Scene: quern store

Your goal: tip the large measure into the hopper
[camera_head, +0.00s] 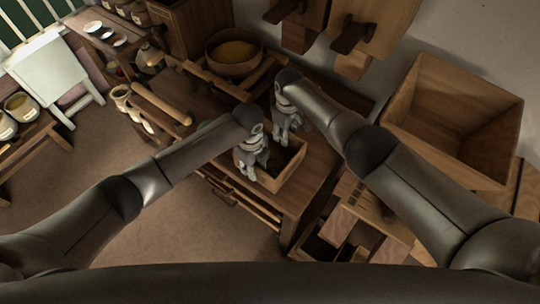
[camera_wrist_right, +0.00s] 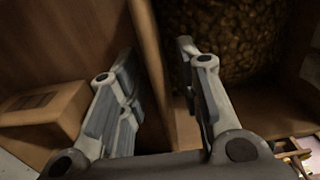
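The large measure looks to be an open wooden box (camera_head: 284,181) on the wooden bench, with brown grain-like contents; its wall (camera_wrist_right: 150,60) and contents (camera_wrist_right: 225,40) also show in the right wrist view. My right gripper (camera_head: 287,128) is at the box's far side. In the right wrist view its fingers (camera_wrist_right: 158,75) are apart, one on each side of the wall, with a visible gap. My left gripper (camera_head: 251,168) is at the box's left wall; its finger gap is not clear. I cannot tell for certain which container is the hopper.
A large empty wooden bin (camera_head: 452,112) is at the right. A slotted wooden box (camera_head: 352,224) is at the bench's right front. Wooden fixtures (camera_head: 357,30) hang on the wall. Open floor lies front left.

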